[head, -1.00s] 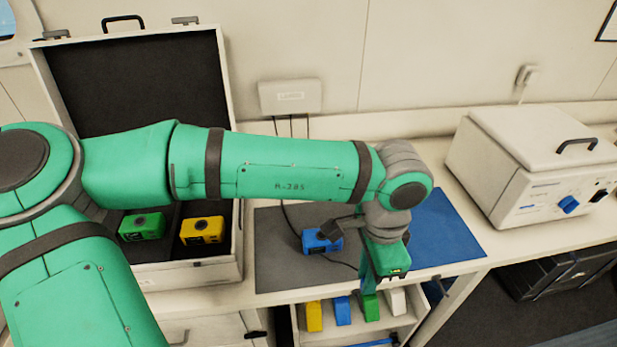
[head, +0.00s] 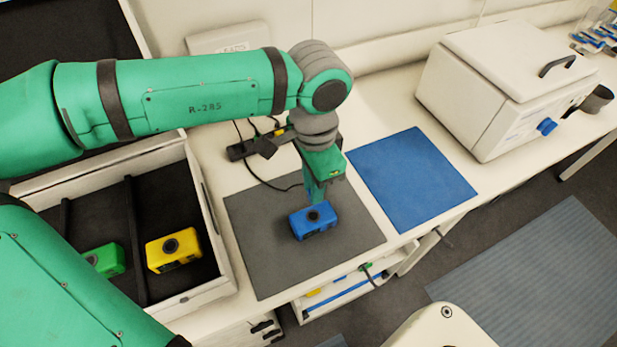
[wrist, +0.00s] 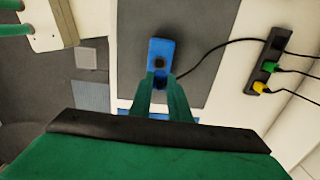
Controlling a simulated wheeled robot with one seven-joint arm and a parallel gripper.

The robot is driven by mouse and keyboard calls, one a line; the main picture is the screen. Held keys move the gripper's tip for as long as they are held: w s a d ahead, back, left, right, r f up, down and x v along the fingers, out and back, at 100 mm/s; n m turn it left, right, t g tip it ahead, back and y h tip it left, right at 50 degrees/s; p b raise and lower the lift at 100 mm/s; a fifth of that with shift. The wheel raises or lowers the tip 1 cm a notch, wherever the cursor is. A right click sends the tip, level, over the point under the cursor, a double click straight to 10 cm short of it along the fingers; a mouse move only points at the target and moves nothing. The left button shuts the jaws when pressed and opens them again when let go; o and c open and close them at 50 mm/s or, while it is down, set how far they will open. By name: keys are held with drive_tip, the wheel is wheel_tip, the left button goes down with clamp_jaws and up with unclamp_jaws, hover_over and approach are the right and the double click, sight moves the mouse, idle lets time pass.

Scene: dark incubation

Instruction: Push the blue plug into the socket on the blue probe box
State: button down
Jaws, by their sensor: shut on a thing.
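The blue probe box (head: 313,224) stands on the grey mat (head: 270,262), with a dark round part on its top. It also shows in the wrist view (wrist: 159,48), just beyond my fingertips. My gripper (head: 316,196) points down at the box's back side in the head view. In the wrist view its fingers (wrist: 164,84) are shut on the blue plug (wrist: 160,80), mostly hidden between them. A black cable runs from there to a power strip. The fingertips overlap the box's near end. The socket is hidden, and I cannot tell whether the plug touches it.
The black power strip (wrist: 268,66) holds a green and a yellow plug. The blue mat (head: 412,180) is bare. An open case (head: 215,225) at left holds a yellow box (head: 173,249) and a green box (head: 105,260). A white incubator (head: 490,90) stands at right.

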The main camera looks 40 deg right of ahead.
drive_tip(key=shift+f, duration=0.1)
drive_tip(key=shift+f, duration=2.75)
drive_tip(key=shift+a, duration=0.15)
drive_tip(key=shift+f, duration=0.7)
idle(0.9)
drive_tip(key=c, duration=1.6)
unclamp_jaws()
